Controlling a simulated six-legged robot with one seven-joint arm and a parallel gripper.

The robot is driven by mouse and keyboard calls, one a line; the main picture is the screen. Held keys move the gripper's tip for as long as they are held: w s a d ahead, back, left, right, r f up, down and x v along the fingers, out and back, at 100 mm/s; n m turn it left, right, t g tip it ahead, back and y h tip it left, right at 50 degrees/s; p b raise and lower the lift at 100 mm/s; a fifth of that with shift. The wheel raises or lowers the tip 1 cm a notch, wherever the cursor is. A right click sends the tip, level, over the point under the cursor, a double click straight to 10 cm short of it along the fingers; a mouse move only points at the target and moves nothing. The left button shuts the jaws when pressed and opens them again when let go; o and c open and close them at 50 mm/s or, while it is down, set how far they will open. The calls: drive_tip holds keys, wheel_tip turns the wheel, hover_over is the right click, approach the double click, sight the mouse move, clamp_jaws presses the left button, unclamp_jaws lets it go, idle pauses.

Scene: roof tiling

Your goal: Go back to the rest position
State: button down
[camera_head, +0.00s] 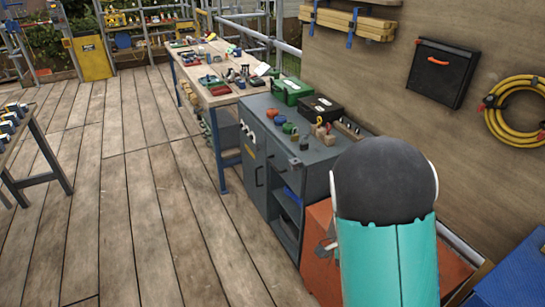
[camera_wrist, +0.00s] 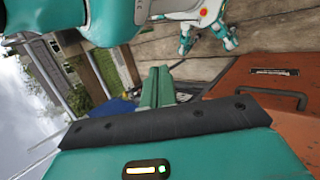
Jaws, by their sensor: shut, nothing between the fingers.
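In the wrist view my gripper (camera_wrist: 157,85) shows as two slim green fingers lying close together beyond the black edge of my wrist. Nothing shows between them. In the head view my teal and black arm link fills the lower right, and my gripper cannot be made out there. An orange chest (camera_head: 318,240) stands partly hidden behind that link. In the wrist view an orange surface with a dark handle (camera_wrist: 262,95) lies to the right of my fingers, apart from them.
A grey cabinet (camera_head: 308,155) carries a green case (camera_head: 291,90) and several small items. A wooden workbench (camera_head: 215,95) stands behind it. Black case (camera_head: 442,72) and yellow hose (camera_head: 497,115) hang on the right wall. The plank floor (camera_head: 130,190) is clear at left centre.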

drive_tip(key=s+a+r+n+t, duration=0.2)
drive_tip(key=r+n+t, duration=0.5)
drive_tip(key=r, duration=0.4)
drive_tip(key=s+a+r+n+t+y, duration=0.1)
drive_tip(key=s+a+r+n+t, duration=0.2)
drive_tip(key=r, duration=0.9)
drive_tip(key=n+t, duration=0.3)
drive_tip(key=n, duration=0.1)
drive_tip(key=shift+s+t, duration=0.35)
drive_tip(key=shift+t, duration=0.05)
